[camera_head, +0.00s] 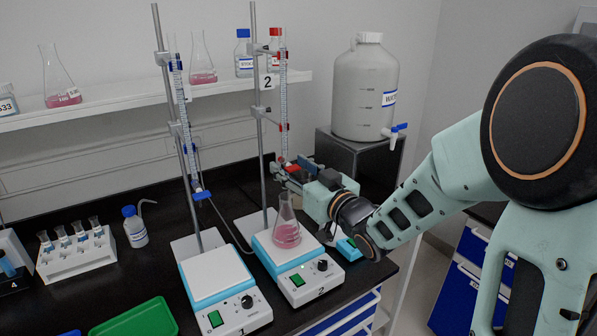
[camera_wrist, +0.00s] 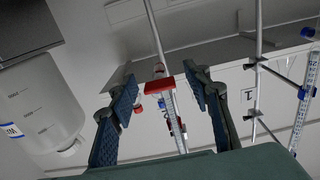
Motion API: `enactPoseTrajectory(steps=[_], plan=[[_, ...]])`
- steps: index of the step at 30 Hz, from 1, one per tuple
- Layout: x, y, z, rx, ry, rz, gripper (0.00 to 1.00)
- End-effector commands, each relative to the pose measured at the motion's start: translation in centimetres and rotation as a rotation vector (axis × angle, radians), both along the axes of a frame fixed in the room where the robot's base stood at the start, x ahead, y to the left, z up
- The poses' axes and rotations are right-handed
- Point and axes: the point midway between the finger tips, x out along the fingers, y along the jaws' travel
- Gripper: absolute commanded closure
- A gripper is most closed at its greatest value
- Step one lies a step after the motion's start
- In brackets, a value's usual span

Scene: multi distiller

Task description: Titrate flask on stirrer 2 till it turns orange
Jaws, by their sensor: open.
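The conical flask (camera_head: 286,235) stands upright on stirrer 2 (camera_head: 299,272) and holds pink liquid. Above it, the red-marked burette (camera_head: 283,105) hangs on a stand labelled 2. My gripper (camera_head: 286,172) is at the burette's lower end, above the flask, reaching in from the right. In the wrist view my gripper (camera_wrist: 165,85) is open. Its two blue-grey fingers stand on either side of the red stopcock handle (camera_wrist: 158,82), with gaps on both sides. The burette (camera_wrist: 175,125) runs downward in that view behind the handle. The burette tip is not clearly visible.
Stirrer 1 (camera_head: 222,290) stands to the left, with a blue-marked burette (camera_head: 182,115) above it and no flask on it. A large tank (camera_head: 365,90) stands behind right on a dark stand. A tube rack (camera_head: 76,253), wash bottle (camera_head: 135,227) and green tray (camera_head: 135,320) are on the left.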

Motion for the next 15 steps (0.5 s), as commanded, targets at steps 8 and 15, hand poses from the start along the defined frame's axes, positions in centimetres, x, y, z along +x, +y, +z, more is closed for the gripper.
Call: enactPoseTrajectory(steps=[8,15], plan=[[0.08,0.06,-0.04,-0.001,0.001,0.000,0.56],[0.06,0.05,-0.03,-0.001,0.001,0.000,0.83]])
